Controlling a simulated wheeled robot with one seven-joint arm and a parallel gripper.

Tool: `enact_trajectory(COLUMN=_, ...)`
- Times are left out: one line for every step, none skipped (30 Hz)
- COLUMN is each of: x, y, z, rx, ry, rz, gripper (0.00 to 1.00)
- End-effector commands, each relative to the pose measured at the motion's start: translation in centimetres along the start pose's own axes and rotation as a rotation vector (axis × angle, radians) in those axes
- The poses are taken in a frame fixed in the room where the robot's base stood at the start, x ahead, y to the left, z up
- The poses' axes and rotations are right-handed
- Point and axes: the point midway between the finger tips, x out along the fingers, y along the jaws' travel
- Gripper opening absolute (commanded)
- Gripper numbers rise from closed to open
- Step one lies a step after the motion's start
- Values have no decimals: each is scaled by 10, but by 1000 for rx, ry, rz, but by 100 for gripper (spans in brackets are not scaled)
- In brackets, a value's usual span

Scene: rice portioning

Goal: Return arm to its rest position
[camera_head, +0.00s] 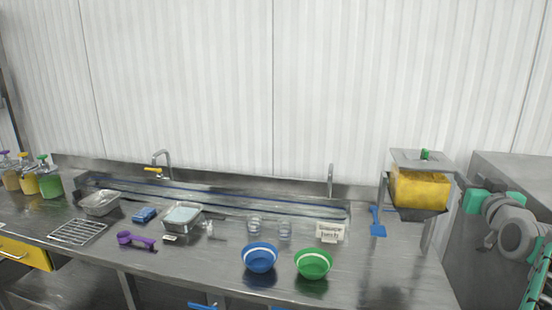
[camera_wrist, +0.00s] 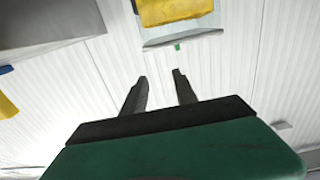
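My arm, grey with teal parts, reaches in at the right edge of the head view, beside the yellow dispenser (camera_head: 420,190). In the wrist view my gripper (camera_wrist: 160,74) shows two dark fingers spread apart, with nothing between them. The white wall lies beyond the fingers. The dispenser also shows in the wrist view (camera_wrist: 175,10), upside down at the top edge and apart from the fingers. The fingers cannot be made out clearly in the head view.
A blue bowl (camera_head: 260,258) and a green bowl (camera_head: 313,264) stand at the front of the steel counter (camera_head: 390,285). A blue spatula (camera_head: 377,222), small sign (camera_head: 330,233), purple scoop (camera_head: 136,240), metal trays and a wire rack (camera_head: 78,232) lie around. Bottles stand far left.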

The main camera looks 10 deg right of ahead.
Motion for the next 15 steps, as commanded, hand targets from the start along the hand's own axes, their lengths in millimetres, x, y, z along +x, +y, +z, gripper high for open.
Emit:
enact_trajectory(x=0, y=-2, z=3, rx=14, ry=-12, rz=-4, gripper=35)
enact_trajectory(x=0, y=-3, z=8, rx=21, ry=-34, rz=-8, gripper=35)
enact_trajectory(x=0, y=-5, z=14, rx=26, ry=-59, rz=-12, gripper=35)
enact_trajectory(x=0, y=-6, z=19, rx=29, ry=-79, rz=-14, gripper=35)
enact_trajectory(x=0, y=-6, z=25, rx=32, ry=-101, rz=-14, gripper=35)
enact_trajectory(x=0, y=-7, z=32, rx=36, ry=-130, rz=-13, gripper=35)
enact_trajectory(x=0, y=-6, z=37, rx=39, ry=-151, rz=-11, gripper=35)
enact_trajectory(x=-1, y=-5, z=43, rx=42, ry=-173, rz=-6, gripper=35)
enact_trajectory(x=-3, y=-3, z=51, rx=48, ry=-204, rz=1, gripper=35)
enact_trajectory(x=-4, y=-2, z=57, rx=52, ry=-226, rz=6, gripper=35)
enact_trajectory(x=-6, y=0, z=65, rx=57, ry=-249, rz=12, gripper=35)
enact_trajectory(x=-8, y=2, z=75, rx=65, ry=-281, rz=22, gripper=35)
enact_trajectory(x=-10, y=4, z=84, rx=72, ry=-309, rz=29, gripper=35)
enact_trajectory(x=-13, y=6, z=92, rx=79, ry=-335, rz=36, gripper=35)
enact_trajectory(x=-17, y=9, z=106, rx=91, ry=-376, rz=48, gripper=35)
